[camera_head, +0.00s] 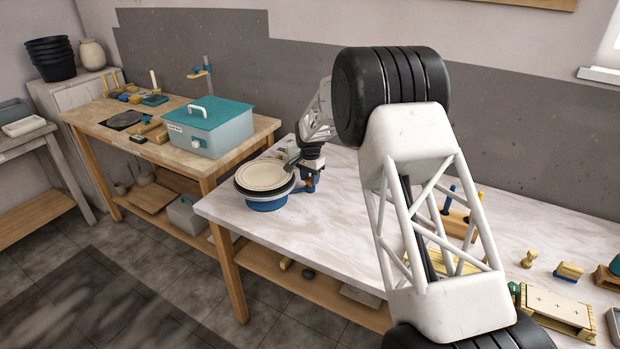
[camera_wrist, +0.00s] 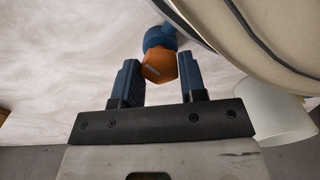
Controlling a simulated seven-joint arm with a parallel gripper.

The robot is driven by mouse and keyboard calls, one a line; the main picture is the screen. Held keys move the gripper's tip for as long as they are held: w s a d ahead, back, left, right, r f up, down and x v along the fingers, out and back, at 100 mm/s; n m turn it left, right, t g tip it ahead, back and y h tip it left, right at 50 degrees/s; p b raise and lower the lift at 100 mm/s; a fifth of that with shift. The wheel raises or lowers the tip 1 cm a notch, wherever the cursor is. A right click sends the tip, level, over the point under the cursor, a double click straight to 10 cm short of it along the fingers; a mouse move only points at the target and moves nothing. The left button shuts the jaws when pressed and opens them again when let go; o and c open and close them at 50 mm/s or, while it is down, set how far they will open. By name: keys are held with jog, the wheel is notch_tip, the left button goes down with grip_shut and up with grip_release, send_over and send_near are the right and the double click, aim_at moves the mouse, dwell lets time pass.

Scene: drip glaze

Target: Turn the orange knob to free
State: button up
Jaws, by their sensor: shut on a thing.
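The orange knob (camera_wrist: 158,67) shows in the wrist view on a blue mount (camera_wrist: 158,38), with a small pale mark on its face that I cannot read. In the head view, the knob (camera_head: 310,183) is a tiny orange spot at the right side of the banding wheel (camera_head: 266,203), which has a blue base. My gripper (camera_wrist: 159,63) has one dark blue finger on each side of the knob and is shut on it. In the head view, my gripper (camera_head: 309,166) is small and partly hides the knob. Which setting the knob points to cannot be told.
A cream round plate (camera_head: 264,176) lies on top of the wheel, close to my gripper. The marble-topped table (camera_head: 345,240) is clear in front. Wooden pieces such as a slatted block (camera_head: 553,306) lie at the right. A teal-lidded box (camera_head: 208,127) stands on the wooden bench behind left.

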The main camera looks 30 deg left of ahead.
jog(key=n, duration=1.2)
dwell(0.5)
jog(key=o, duration=0.9)
jog(key=shift+r, duration=0.1)
jog(key=shift+r, duration=3.85)
